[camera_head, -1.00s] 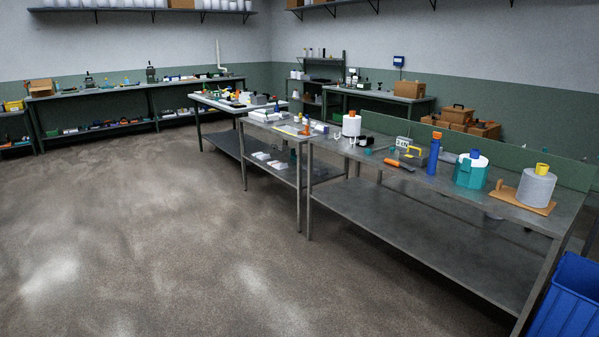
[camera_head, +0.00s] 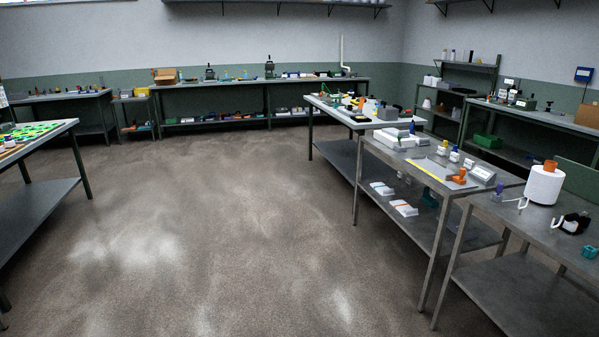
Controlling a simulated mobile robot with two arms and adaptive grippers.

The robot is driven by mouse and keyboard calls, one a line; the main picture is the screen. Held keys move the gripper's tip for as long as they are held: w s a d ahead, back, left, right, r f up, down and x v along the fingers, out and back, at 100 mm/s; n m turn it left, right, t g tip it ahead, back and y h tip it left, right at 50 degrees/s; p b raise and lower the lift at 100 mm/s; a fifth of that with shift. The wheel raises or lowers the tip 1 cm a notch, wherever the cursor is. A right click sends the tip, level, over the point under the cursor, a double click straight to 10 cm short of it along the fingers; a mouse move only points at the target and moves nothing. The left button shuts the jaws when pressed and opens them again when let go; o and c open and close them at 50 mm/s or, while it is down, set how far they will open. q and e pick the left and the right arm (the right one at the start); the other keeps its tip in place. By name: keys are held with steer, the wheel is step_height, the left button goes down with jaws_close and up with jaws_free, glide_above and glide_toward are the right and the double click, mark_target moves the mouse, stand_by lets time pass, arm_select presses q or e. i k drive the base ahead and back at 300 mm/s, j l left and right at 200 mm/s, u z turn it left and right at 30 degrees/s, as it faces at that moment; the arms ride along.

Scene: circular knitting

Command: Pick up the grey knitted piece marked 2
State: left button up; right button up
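I cannot make out a grey knitted piece marked 2 in the head view; the items on the tables are too small to read any marking. Neither of my grippers is in view.
Metal tables stand on the right, the nearest with a white yarn cone (camera_head: 545,184) and the one behind it with a ruler and small items (camera_head: 456,180). A table with green pieces (camera_head: 34,130) is on the left. A long bench (camera_head: 262,83) lines the back wall. The floor (camera_head: 215,215) between is clear.

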mark_target(421, 141)
steer(key=i+z, duration=0.15)
steer(key=i, duration=0.35)
steer(key=i+j+z, duration=0.15)
steer(key=i, duration=0.35)
steer(key=i+j+z, duration=0.1)
steer(key=i, duration=0.4)
steer(key=i+j+z, duration=0.15)
steer(key=i, duration=0.35)
steer(key=i+l+z, duration=0.2)
steer(key=i, duration=0.6)
steer(key=i+j+z, duration=0.2)
steer(key=i, duration=0.6)
steer(key=i+j+z, duration=0.15)
steer(key=i, duration=0.65)
steer(key=l, duration=0.1)
